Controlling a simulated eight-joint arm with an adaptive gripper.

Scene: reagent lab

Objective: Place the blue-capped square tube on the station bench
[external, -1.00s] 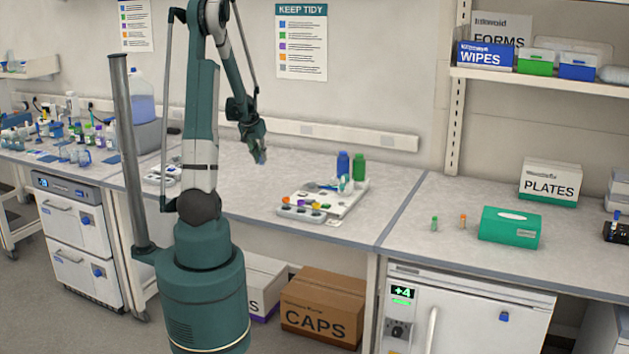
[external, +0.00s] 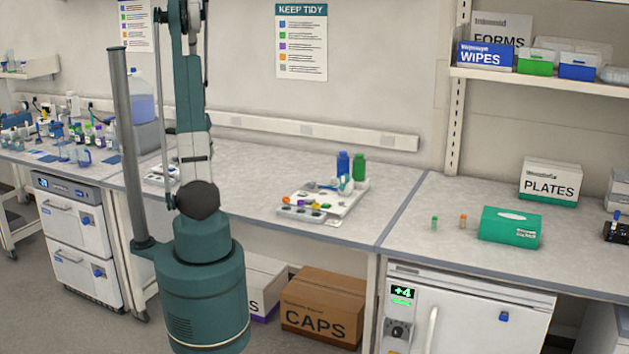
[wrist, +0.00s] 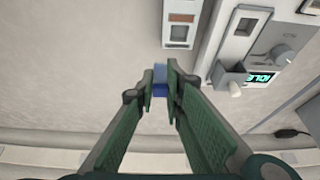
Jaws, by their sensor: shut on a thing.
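In the wrist view my gripper (wrist: 167,82) is shut on a small blue piece, which I take to be the blue-capped square tube (wrist: 159,88). Only its blue part shows between the green fingertips. The rest of the tube is hidden. The gripper is over a pale grey bench top (wrist: 70,60); its height above that surface cannot be told. In the external view the gripper and tube are hidden behind my arm. Which bench is the station bench is not marked; the middle bench (external: 255,175) stands right behind my arm.
In the wrist view a device with an IDLE display (wrist: 264,78) and a knob stands at right. A grey module with an orange window (wrist: 182,20) is near the top. In the external view a white tray (external: 335,212) with coloured items, a blue bottle (external: 343,164) and a green bottle (external: 359,166) stand mid-bench.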

